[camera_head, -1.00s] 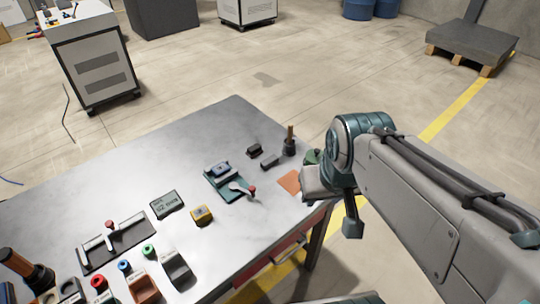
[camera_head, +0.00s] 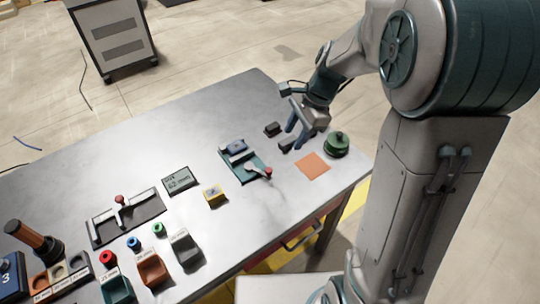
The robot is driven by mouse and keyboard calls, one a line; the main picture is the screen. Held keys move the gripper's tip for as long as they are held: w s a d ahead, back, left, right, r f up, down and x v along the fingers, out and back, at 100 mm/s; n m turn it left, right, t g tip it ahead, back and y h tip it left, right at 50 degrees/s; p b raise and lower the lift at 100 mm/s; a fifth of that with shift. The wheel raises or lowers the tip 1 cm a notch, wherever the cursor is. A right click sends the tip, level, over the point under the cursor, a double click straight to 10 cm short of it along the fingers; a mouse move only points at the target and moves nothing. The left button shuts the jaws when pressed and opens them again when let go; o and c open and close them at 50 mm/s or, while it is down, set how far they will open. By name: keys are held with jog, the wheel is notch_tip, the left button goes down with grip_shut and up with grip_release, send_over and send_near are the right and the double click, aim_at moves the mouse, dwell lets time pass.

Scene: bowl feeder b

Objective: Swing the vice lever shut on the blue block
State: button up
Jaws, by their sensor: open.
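The teal vice (camera_head: 257,170) stands on the grey table, right of the table's middle. The blue block (camera_head: 237,146) sits at its upper end, by the pale jaw. The vice lever (camera_head: 255,167) is a pale arm ending in a red knob (camera_head: 268,171), pointing to the lower right. I cannot tell whether the jaw touches the block. My gripper (camera_head: 294,139) is open, to the upper right of the vice and apart from the lever. Its dark blue fingers point down near two small dark blocks. It looks empty.
The dark blocks (camera_head: 272,129) lie close to my gripper. A green round object (camera_head: 336,146) and an orange square (camera_head: 312,166) lie right of the vice. Coloured bins fill the front left.

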notch_tip(320, 180, down, 2)
jog(key=w+m, duration=0.2)
send_near(269, 169)
jog(key=shift+y, duration=0.4)
jog(key=x, duration=0.5)
jog(key=p+x, duration=0.1)
jog(key=x, duration=0.2)
jog(key=shift+d+f, duration=0.2)
jog(key=shift+f, duration=0.15)
